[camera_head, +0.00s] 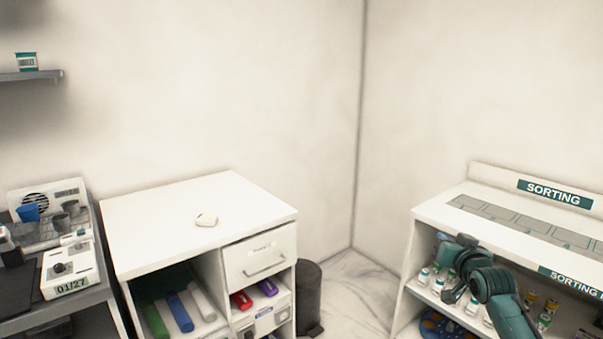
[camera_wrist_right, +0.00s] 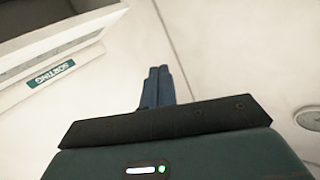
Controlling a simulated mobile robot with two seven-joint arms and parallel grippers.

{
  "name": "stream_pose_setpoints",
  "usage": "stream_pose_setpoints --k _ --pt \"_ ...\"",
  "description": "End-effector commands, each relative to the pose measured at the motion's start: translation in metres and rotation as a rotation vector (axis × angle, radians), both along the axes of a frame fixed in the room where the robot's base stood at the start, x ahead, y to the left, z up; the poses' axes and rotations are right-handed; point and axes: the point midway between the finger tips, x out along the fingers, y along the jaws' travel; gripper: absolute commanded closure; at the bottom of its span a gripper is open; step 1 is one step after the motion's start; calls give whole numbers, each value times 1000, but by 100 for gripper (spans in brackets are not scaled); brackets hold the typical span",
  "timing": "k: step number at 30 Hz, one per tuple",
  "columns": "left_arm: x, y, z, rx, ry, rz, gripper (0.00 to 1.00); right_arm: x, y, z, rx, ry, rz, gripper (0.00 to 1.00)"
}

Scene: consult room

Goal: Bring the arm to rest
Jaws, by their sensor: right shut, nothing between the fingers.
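My right arm (camera_head: 493,284), teal and dark, shows at the lower right of the head view, in front of the sorting shelf. In the right wrist view my right gripper (camera_wrist_right: 157,72) has its two dark fingers together, with nothing between them. The fingers point out over a plain pale surface and touch nothing that I can see. In the head view its fingertips are hard to make out. My left gripper is in neither view.
The sorting unit (camera_head: 430,215) stands at the right, with small bottles (camera_head: 437,286) on its shelf close to my arm. Floor between is clear.

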Motion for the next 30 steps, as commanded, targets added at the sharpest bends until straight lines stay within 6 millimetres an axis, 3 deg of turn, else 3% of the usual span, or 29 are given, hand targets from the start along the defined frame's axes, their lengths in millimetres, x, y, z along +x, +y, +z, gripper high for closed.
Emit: stream_pose_setpoints --k 5,6,14,17,20,24,27,30 --pt "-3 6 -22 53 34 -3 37 1 -17 16 -510 -53 -32 100" --pt "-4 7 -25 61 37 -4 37 -2 -16 11 -588 -49 -29 100" --pt "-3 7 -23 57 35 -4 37 -65 40 -90 -537 53 97 100" --pt "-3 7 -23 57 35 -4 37 -102 66 -131 -512 100 152 100" --pt "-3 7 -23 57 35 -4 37 -153 95 -173 -474 159 213 100" --pt "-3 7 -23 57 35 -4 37 -239 138 -219 -397 249 295 100" --pt "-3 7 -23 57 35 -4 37 -299 162 -237 -338 309 336 100" --pt "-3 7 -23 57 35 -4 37 -345 179 -244 -288 358 362 100"
